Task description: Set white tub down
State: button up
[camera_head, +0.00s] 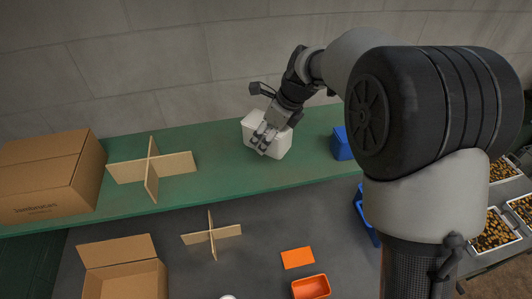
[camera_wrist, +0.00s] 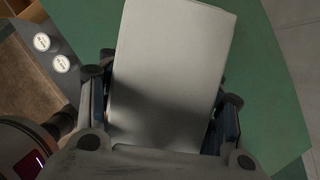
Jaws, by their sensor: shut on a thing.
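The white tub (camera_head: 281,141) is at the green shelf, right of its middle, in the head view. My gripper (camera_head: 264,138) reaches it from the upper right, with its fingers at the tub's near side. In the wrist view the tub (camera_wrist: 172,65) fills the middle as a pale block between the two fingers of my gripper (camera_wrist: 160,115). The gripper is shut on the tub. I cannot tell whether the tub's base touches the green shelf (camera_head: 215,150).
A wooden cross divider (camera_head: 152,168) and a cardboard box (camera_head: 45,180) stand left on the shelf. A blue bin (camera_head: 341,145) is to the right. Below are another divider (camera_head: 211,235), an open carton (camera_head: 120,275), an orange sheet (camera_head: 297,258) and an orange bin (camera_head: 311,287).

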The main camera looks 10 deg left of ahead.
jog(key=f, duration=0.3)
jog(key=shift+w+f, duration=0.15)
jog(key=shift+w, duration=0.05)
notch_tip(320, 180, down, 4)
jog(key=shift+s, duration=0.1)
jog(key=shift+f, duration=0.15)
jog(key=o, duration=1.2)
jog(key=shift+f, duration=0.1)
